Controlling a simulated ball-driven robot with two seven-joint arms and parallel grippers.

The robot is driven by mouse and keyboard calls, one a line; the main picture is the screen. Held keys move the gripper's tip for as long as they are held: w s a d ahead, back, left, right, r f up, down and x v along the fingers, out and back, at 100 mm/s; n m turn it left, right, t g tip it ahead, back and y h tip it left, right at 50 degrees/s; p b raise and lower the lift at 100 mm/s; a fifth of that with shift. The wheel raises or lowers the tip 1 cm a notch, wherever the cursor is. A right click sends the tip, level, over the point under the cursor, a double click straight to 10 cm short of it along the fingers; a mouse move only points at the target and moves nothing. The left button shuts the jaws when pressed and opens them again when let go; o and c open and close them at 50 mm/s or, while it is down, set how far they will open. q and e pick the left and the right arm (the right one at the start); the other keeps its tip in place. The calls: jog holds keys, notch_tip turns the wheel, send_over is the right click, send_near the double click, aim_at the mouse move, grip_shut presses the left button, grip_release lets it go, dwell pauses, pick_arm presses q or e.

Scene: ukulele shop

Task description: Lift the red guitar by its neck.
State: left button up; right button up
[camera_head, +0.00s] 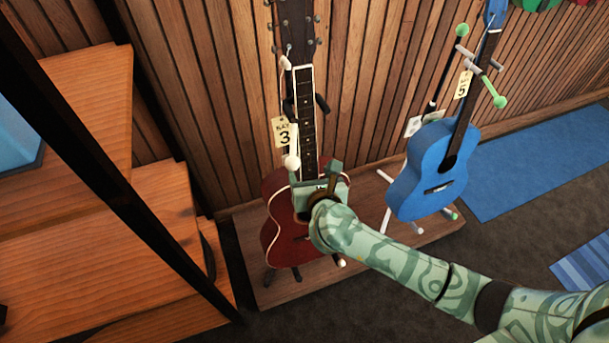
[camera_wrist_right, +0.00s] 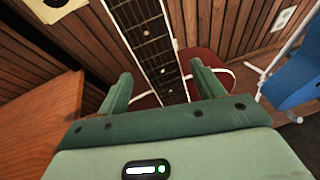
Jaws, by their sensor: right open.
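The red guitar (camera_head: 285,240) stands upright on a stand against the slatted wall in the head view, its dark fretted neck (camera_head: 307,110) pointing up. My right gripper (camera_head: 318,178) is in front of the upper body and lower neck and hides part of them. In the right wrist view, my open right gripper (camera_wrist_right: 161,76) has a finger on either side of the neck (camera_wrist_right: 145,35) in the picture. I cannot tell how deep the neck lies between them, and I see no clear contact. The red body (camera_wrist_right: 208,62) shows behind the fingers. My left gripper is not in view.
A blue guitar (camera_head: 432,172) stands to the right on the same wooden platform (camera_head: 365,235). A number 3 tag (camera_head: 284,133) hangs beside the red guitar's neck. Wooden shelving (camera_head: 150,215) is close on the left. A blue mat (camera_head: 535,160) lies at the right.

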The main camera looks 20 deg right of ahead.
aim_at(309, 169)
jog(key=b+x, duration=0.1)
jog(key=x, duration=0.1)
jog(key=b+x, duration=0.1)
jog(key=x, duration=0.1)
jog(key=shift+d+f, duration=0.15)
jog(key=shift+f, duration=0.25)
jog(key=shift+w, duration=0.15)
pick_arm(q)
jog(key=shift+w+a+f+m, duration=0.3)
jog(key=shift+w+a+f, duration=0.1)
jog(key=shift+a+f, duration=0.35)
pick_arm(e)
jog(key=shift+r, duration=0.2)
grip_shut()
jog(key=shift+r, duration=0.15)
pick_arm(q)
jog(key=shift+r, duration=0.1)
pick_arm(e)
jog(key=shift+r, duration=0.1)
